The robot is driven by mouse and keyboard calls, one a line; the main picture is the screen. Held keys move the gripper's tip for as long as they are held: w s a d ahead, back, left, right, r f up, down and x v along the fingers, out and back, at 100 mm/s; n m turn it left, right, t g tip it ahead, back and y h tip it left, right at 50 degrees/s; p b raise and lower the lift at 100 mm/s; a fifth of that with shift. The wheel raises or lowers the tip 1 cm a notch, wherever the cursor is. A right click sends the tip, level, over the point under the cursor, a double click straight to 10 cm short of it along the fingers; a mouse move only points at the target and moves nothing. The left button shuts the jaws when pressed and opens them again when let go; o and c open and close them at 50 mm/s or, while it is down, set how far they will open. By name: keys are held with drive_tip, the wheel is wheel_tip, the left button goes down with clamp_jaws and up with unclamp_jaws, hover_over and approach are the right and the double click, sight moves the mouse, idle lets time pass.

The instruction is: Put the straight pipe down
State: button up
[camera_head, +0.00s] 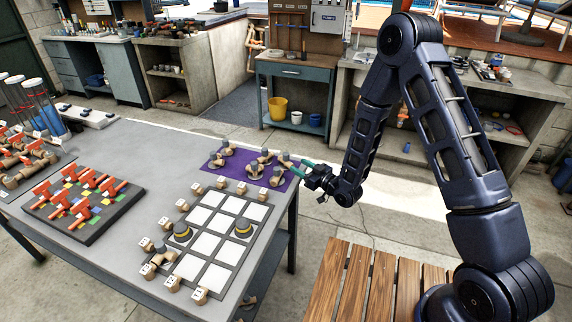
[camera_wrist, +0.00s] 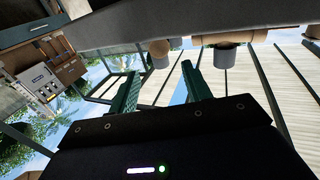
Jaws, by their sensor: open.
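My gripper (camera_head: 300,163) is at the right edge of the purple mat (camera_head: 226,177), its green fingers pointing left toward the mat. In the wrist view my gripper (camera_wrist: 160,85) shows its two green fingers spread apart, with nothing held between them. Several tan and grey pipe pieces (camera_head: 254,170) stand on the mat, the nearest ones just left of the fingers. Two pieces also show past the fingertips in the wrist view, one a tan and grey fitting (camera_wrist: 225,54). I cannot tell which piece is the straight pipe.
A grey board with white squares (camera_head: 208,216) lies on the table, carrying two dark yellow-banded pieces (camera_head: 243,229). Tagged tan fittings (camera_head: 171,283) line its edges. A dark tray of orange-handled valves (camera_head: 84,207) is at left. A slatted wooden bench (camera_head: 352,285) stands below my arm.

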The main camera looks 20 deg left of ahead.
sight(286, 156)
drive_tip(key=x, duration=0.3)
drive_tip(key=shift+r+x, duration=0.25)
drive_tip(key=shift+x, duration=1.1)
drive_tip(key=shift+r+x, duration=0.2)
drive_tip(key=shift+x, duration=1.15)
drive_tip(key=shift+c, duration=0.2)
clamp_jaws()
